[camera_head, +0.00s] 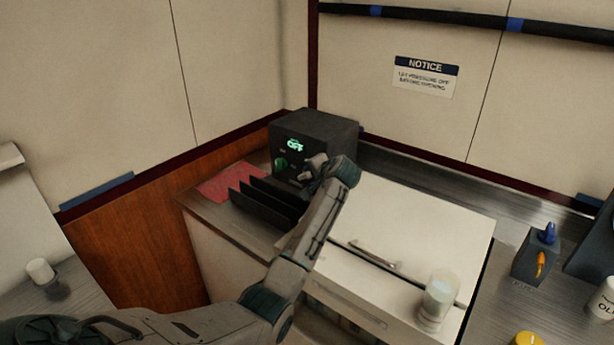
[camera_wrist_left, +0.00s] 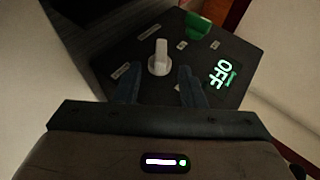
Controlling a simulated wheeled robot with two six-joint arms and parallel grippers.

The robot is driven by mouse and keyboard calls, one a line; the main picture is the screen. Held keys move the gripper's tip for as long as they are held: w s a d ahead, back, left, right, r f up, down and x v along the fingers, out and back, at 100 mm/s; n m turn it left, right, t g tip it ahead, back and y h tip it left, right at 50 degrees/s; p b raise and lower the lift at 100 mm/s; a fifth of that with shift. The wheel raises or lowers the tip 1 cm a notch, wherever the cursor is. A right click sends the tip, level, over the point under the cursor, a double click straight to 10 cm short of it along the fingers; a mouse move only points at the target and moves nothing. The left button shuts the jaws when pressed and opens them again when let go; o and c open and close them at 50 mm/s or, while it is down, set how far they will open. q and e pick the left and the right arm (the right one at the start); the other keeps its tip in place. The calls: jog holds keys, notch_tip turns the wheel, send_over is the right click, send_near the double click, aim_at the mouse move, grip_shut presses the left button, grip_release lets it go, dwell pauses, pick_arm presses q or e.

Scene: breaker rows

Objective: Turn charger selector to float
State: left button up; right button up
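The charger is a dark box (camera_head: 318,132) in the back corner of the counter. Its display (camera_head: 295,145) glows green and reads OFF; it also shows in the left wrist view (camera_wrist_left: 223,74). A green knob (camera_head: 281,162) is on the front panel, and the wrist view shows it at the top (camera_wrist_left: 198,25). A pale knob (camera_wrist_left: 158,57) stands on the same panel among small labels too small to read. My left gripper (camera_head: 312,166) is at the panel's right part. In the wrist view its fingers (camera_wrist_left: 160,72) are apart, pointing at the pale knob; contact is unclear. My right gripper is out of view.
Black upright plates (camera_head: 265,205) and a red mat (camera_head: 230,183) lie in front of the charger. A white cabinet (camera_head: 420,225) with a handle and a glass jar (camera_head: 438,300) stand to the right. A box with blue and orange levers (camera_head: 535,258) is farther right.

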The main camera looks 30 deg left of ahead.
aim_at(306, 177)
pick_arm(q)
jog(key=x, duration=0.6)
jog(key=shift+a+p, duration=0.15)
jog(key=shift+p, duration=0.25)
grip_shut()
